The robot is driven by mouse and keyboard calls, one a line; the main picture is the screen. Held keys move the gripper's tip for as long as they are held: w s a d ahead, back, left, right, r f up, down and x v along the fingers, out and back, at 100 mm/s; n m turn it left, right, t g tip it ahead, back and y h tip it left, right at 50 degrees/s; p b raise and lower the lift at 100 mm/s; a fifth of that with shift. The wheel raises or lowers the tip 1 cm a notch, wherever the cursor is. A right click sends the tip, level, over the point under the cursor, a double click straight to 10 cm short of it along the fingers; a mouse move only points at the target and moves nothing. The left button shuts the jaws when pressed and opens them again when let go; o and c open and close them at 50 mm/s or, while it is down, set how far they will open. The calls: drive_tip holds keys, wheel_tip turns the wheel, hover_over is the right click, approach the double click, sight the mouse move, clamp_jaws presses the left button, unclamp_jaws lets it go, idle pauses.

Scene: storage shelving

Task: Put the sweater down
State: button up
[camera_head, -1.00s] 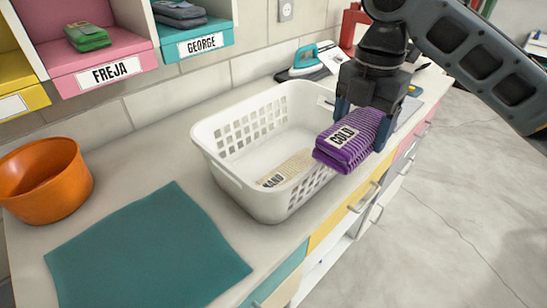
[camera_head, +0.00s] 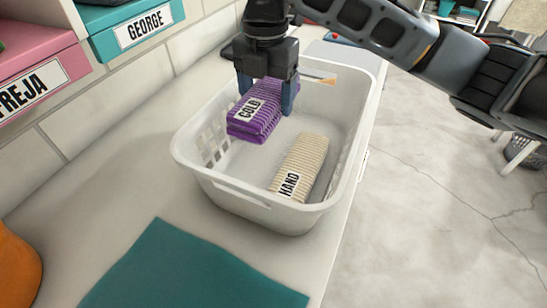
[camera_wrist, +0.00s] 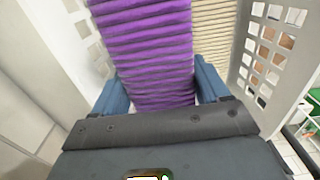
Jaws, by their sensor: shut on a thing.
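The sweater is a folded purple striped knit (camera_head: 262,112) with a white label that reads COLD. My gripper (camera_head: 268,98) is shut on it, one blue finger at each side. It holds the sweater over the left back part of the white laundry basket (camera_head: 255,205), within the rim as seen from the head. In the wrist view the purple sweater (camera_wrist: 145,50) fills the space between the two blue fingers. I cannot tell whether its underside touches the basket floor. A folded cream striped knit (camera_head: 303,165) labelled HAND lies in the basket to the right of the sweater.
A teal cloth (camera_head: 180,270) lies flat on the counter in front of the basket. An orange bowl (camera_head: 15,270) stands at the left edge. Shelf bins labelled GEORGE (camera_head: 135,30) and FREJA (camera_head: 35,85) are above left. The counter left of the basket is clear.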

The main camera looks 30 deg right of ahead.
sight(267, 152)
drive_tip(key=shift+w+a+f, duration=0.1)
drive_tip(key=shift+w+f, duration=0.05)
drive_tip(key=shift+f, duration=5.55)
drive_tip(key=shift+f, duration=0.1)
drive_tip(key=o, duration=1)
drive_tip(key=shift+c, duration=0.2)
wheel_tip(267, 152, up, 12)
drive_tip(key=shift+r+b, duration=0.1)
drive_tip(key=shift+b, duration=0.2)
